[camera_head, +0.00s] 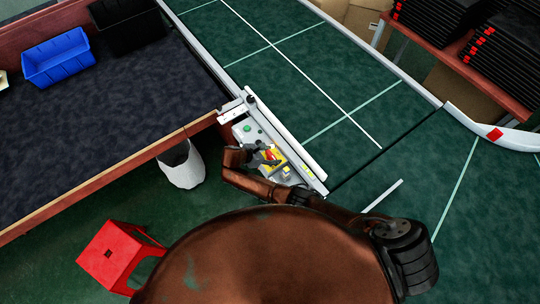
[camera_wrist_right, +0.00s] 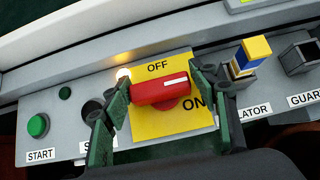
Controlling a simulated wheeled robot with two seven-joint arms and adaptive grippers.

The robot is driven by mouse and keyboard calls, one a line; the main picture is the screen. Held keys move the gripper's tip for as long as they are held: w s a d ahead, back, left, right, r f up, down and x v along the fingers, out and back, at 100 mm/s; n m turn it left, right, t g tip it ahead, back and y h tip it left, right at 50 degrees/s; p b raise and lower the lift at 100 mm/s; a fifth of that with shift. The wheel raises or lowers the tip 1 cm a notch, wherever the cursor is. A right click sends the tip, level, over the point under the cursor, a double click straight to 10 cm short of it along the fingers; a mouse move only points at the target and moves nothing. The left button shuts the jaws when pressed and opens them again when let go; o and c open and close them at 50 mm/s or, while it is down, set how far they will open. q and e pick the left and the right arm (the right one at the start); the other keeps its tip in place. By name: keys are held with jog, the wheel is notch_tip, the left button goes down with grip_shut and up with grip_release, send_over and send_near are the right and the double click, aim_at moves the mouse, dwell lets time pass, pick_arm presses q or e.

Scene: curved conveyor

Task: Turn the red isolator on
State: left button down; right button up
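The red isolator (camera_wrist_right: 150,92) is a red handle on a yellow plate (camera_wrist_right: 155,123) marked OFF at the top and ON at the right. The handle lies nearly sideways, and its white mark is on the right part, towards the ON side. My right gripper (camera_wrist_right: 161,85) has one finger at each end of the handle, and both fingertips appear to press on it. In the head view the right gripper (camera_head: 268,156) is over the yellow plate (camera_head: 273,158) on the grey control panel. My left gripper is not in view.
A green START button (camera_wrist_right: 38,125) and a small lit lamp (camera_wrist_right: 123,73) are left of the handle. A blue and yellow block (camera_wrist_right: 250,54) sticks up at the right. The conveyor (camera_head: 300,70) runs behind the panel. A red stool (camera_head: 115,252) stands at the lower left.

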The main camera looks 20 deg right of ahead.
jog(key=o, duration=0.3)
jog(key=shift+o, duration=0.2)
jog(key=v, duration=1.2)
